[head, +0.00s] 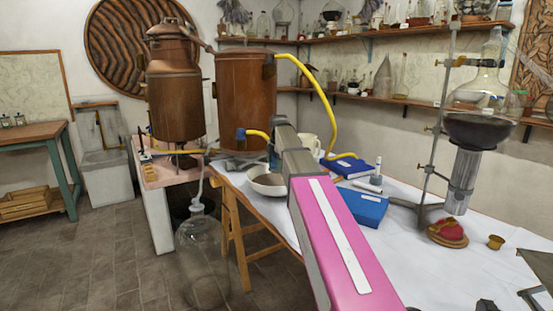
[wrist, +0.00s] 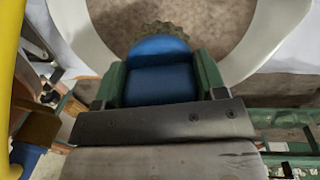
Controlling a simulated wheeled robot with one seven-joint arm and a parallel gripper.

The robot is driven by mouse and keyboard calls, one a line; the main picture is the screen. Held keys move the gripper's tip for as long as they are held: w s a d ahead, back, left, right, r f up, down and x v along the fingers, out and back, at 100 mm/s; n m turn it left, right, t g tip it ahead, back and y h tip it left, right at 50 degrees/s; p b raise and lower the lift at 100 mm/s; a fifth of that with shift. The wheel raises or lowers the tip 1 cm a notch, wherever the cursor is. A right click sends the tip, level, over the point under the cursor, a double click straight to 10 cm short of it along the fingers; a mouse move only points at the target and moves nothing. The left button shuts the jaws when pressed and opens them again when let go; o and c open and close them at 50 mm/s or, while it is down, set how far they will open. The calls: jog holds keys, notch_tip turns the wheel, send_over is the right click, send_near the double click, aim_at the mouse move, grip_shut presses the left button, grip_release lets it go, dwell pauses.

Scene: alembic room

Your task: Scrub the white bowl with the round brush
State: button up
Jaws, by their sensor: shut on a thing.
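The white bowl (head: 262,190) sits near the left edge of the white-covered table, its inside brownish. In the wrist view its pale rim (wrist: 268,45) curves around both sides of the brush. My gripper (wrist: 160,82) is shut on the round brush (wrist: 160,65), whose blue body lies between the green fingers. Its brownish bristle edge (wrist: 158,28) shows over the bowl's inside. I cannot tell whether the bristles touch the bowl. In the head view my arm covers part of the bowl's right side, and the brush is mostly hidden.
A large copper vessel (head: 245,95) stands behind the bowl, with yellow hoses (head: 322,95) near my arm. Blue books (head: 364,207), a metal stand (head: 432,150) holding a dark flask, and a red object (head: 447,230) are on the right. A glass bottle (head: 203,255) stands below.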

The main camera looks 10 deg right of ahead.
jog(key=shift+f, duration=3.75)
jog(key=shift+f, duration=0.65)
